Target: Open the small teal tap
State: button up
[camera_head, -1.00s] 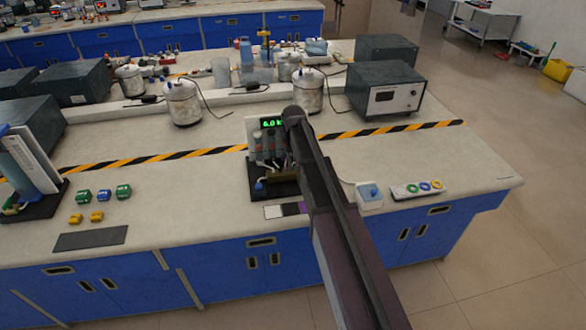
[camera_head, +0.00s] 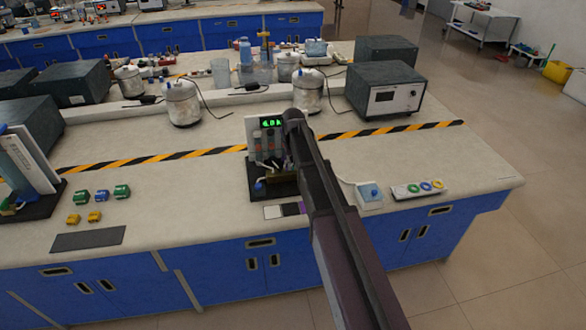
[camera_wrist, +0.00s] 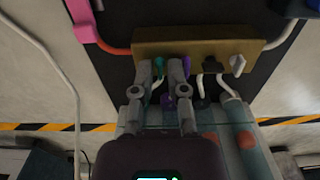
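The small teal tap (camera_wrist: 158,67) sits at the left part of a brass block in the wrist view, with a pale tube or stem beside it. My gripper (camera_wrist: 161,66) is open, its two fingertips on either side of the teal tap; I cannot tell whether either touches it. A purple tap (camera_wrist: 187,68) is just right of the right fingertip. In the head view my arm's end (camera_head: 293,118) covers part of the rig, and the teal tap cannot be made out there.
The brass block (camera_wrist: 195,46) also carries a black tap (camera_wrist: 212,66) and a white tap (camera_wrist: 238,65) farther right. Glassy cylinders with red parts (camera_wrist: 246,140) stand close below.

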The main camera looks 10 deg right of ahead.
jog(key=shift+f, duration=0.25)
jog(key=shift+r, duration=0.3)
dwell(0.5)
grip_shut()
